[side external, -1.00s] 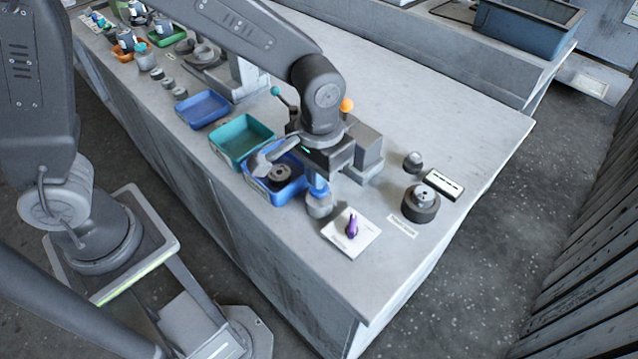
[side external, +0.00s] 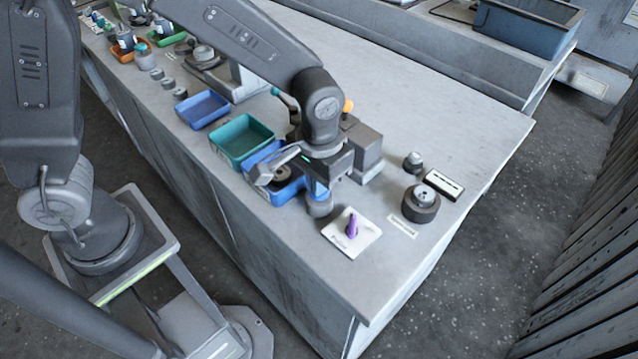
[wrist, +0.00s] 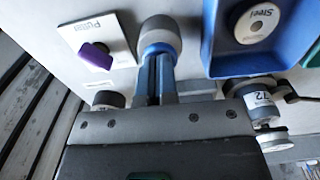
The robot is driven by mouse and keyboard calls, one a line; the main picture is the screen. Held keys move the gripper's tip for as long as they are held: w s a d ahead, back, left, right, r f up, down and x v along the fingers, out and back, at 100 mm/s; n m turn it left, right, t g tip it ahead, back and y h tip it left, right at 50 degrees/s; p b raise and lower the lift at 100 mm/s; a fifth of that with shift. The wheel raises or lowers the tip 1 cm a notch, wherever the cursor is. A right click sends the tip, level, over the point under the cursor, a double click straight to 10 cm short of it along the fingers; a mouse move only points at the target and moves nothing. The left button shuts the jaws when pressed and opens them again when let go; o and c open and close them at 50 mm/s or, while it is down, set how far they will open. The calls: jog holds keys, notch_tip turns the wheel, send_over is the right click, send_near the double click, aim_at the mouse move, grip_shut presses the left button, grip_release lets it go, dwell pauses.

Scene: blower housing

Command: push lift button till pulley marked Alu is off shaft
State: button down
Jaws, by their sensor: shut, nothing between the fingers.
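My gripper (wrist: 157,58) is shut and empty in the wrist view. In the side view the same grey post (side external: 319,208) stands under my gripper (side external: 317,190). I cannot tell which part is the lift button. A round pulley marked Steel (wrist: 257,24) lies in a blue tray (wrist: 216,50). No Alu marking is readable. A grey unit labelled 72 (wrist: 262,104) shows at the right of the wrist view, partly hidden by my gripper body.
A purple knob (side external: 352,227) stands on a white card (side external: 340,241) beside the post. A teal tray (side external: 242,143) is to the left.

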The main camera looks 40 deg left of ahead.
jog(key=shift+f, duration=0.3)
jog(key=shift+r, duration=1.25)
dwell(0.4)
jog(key=shift+r, duration=3)
jog(key=s+a+r+t, duration=0.2)
jog(key=s+a+r, duration=0.2)
jog(key=s+a, duration=0.2)
jog(key=s+a+r+t, duration=0.3)
jog(key=s+a, duration=0.3)
jog(key=a, duration=0.2)
jog(key=shift+a+r+t, duration=0.3)
jog(key=shift+a+r, duration=0.05)
jog(key=shift+r, duration=0.4)
